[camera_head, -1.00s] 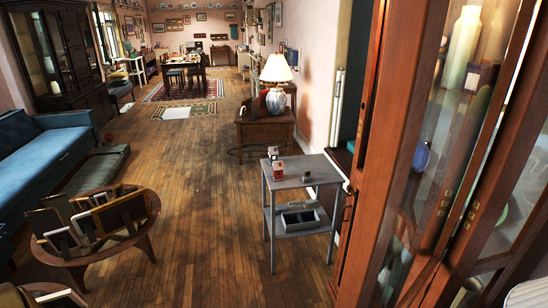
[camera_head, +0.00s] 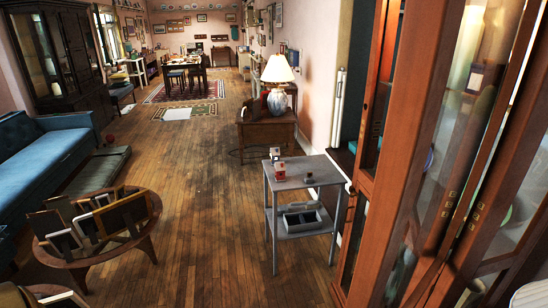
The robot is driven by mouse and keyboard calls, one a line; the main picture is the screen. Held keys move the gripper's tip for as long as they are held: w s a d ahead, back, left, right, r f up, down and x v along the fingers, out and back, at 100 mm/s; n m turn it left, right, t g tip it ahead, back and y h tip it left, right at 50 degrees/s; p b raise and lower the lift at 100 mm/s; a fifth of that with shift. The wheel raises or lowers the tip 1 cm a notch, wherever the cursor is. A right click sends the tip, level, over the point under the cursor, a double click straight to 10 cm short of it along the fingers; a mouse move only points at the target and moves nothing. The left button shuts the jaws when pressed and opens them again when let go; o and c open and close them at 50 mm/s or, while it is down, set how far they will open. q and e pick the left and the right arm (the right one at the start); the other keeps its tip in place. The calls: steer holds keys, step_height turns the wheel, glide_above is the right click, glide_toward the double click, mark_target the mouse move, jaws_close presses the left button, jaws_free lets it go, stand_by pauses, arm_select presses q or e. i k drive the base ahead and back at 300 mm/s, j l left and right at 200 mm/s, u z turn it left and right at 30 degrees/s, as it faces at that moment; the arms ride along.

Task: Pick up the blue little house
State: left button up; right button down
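No clearly blue little house can be made out. A small red-and-white house-like piece (camera_head: 279,171) stands on top of the grey two-tier side table (camera_head: 312,167). A small pale piece with dark parts (camera_head: 274,154) stands just behind it, and a tiny dark piece (camera_head: 308,178) sits to the right. These are too small to tell exactly. Inside the glass cabinet (camera_head: 412,150) on the right, a dark bluish block (camera_head: 484,77) shows dimly behind the glass; its shape is unclear. Neither of my grippers is in view.
A grey tray (camera_head: 302,219) sits on the side table's lower shelf. A wooden stand with a lamp (camera_head: 277,84) is behind it. A round table with frames (camera_head: 98,258) and a blue sofa (camera_head: 42,150) stand left. The wood floor (camera_head: 195,200) between is clear.

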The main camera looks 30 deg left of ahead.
mark_target(275, 154)
steer(key=i+j, duration=0.1)
steer(key=j, duration=0.3)
steer(key=i+j, duration=0.15)
steer(key=j, duration=0.3)
steer(key=i+j, duration=0.1)
steer(key=j, duration=0.3)
steer(key=i+j+z, duration=0.1)
steer(key=j, duration=0.35)
steer(key=i+j, duration=0.15)
steer(key=j, duration=0.25)
steer(key=i+j, duration=0.1)
steer(key=j, duration=0.35)
